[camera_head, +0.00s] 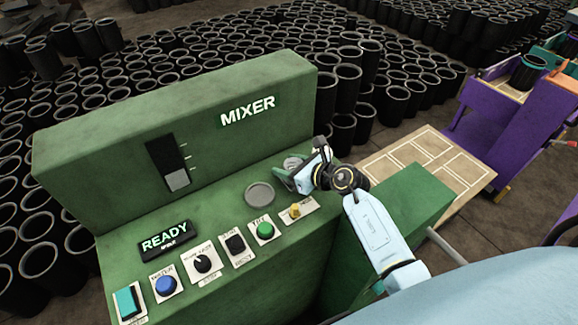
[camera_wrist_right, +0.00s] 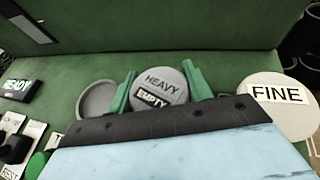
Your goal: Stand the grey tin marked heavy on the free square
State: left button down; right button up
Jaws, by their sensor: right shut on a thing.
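The round grey tin marked HEAVY (camera_wrist_right: 165,80), with a second label reading EMPTY, is between the green fingers of my right gripper (camera_wrist_right: 160,87) in the right wrist view. The gripper is shut on it. In the head view this gripper (camera_head: 296,178) is over the right end of the green mixer's shelf, and the tin (camera_head: 292,163) is partly hidden by it. I cannot tell whether the tin touches the shelf. A pale board (camera_head: 429,146) with outlined squares lies right of the mixer; the squares I can see look bare. My left gripper is out of view.
A grey round dish (camera_head: 259,194) is on the mixer (camera_head: 200,100) shelf, left of the gripper. A white disc marked FINE (camera_wrist_right: 262,117) is right of the tin. Buttons and knobs (camera_head: 203,262) line the front. Black sleeves (camera_head: 90,130) crowd behind. A purple stand (camera_head: 520,125) is at right.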

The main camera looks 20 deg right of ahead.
jog(key=shift+f, duration=0.1)
jog(key=o, duration=1.1)
jog(key=shift+r, duration=0.25)
jog(key=v, duration=1.2)
jog(key=shift+f+p, duration=0.15)
jog(key=shift+p, duration=0.2)
